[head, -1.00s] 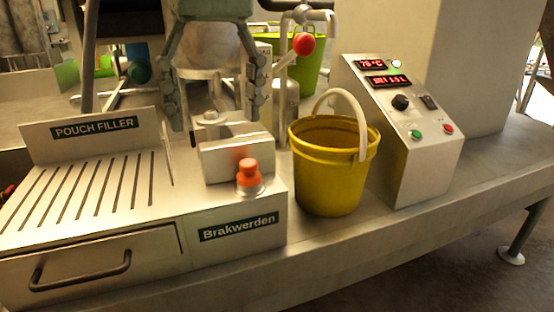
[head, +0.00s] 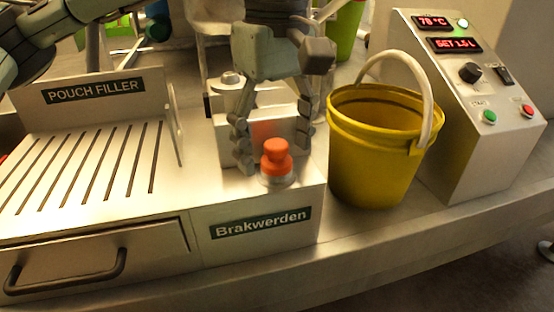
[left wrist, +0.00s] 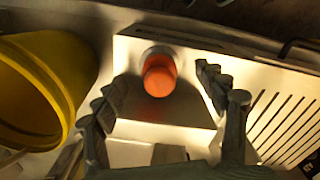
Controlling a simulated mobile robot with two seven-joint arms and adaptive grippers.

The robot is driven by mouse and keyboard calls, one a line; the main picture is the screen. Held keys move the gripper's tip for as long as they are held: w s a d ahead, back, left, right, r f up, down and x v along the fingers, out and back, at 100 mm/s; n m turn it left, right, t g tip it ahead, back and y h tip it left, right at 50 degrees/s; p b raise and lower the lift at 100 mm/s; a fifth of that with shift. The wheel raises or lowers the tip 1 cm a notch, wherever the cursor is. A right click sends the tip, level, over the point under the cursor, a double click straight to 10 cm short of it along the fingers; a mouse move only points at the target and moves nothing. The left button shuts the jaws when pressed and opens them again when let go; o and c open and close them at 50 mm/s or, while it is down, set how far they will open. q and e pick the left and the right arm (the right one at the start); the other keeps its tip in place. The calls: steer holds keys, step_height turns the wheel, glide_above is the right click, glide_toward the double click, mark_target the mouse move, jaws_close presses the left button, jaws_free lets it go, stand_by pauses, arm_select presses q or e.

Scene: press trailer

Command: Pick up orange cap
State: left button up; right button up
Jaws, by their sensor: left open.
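The orange cap (head: 276,157) sits upright on a round metal base at the front corner of the pouch filler, above the "Brakwerden" label. My left gripper (head: 272,158) is open just behind and above it, with its fingers spread to either side of the cap in the head view. In the left wrist view the orange cap (left wrist: 159,76) lies between and beyond the two fingertips of my left gripper (left wrist: 162,85), and no contact shows. My right gripper is not in view.
A yellow bucket (head: 372,165) with a white handle stands close to the right of the cap. A control box (head: 470,130) with red displays is farther right. A metal block (head: 262,128) stands behind the cap. The slotted tray (head: 90,170) is on the left.

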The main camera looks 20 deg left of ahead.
arm_select(q)
step_height(320, 180, down, 2)
steer(key=shift+f, duration=0.15)
steer(key=c, duration=1.4)
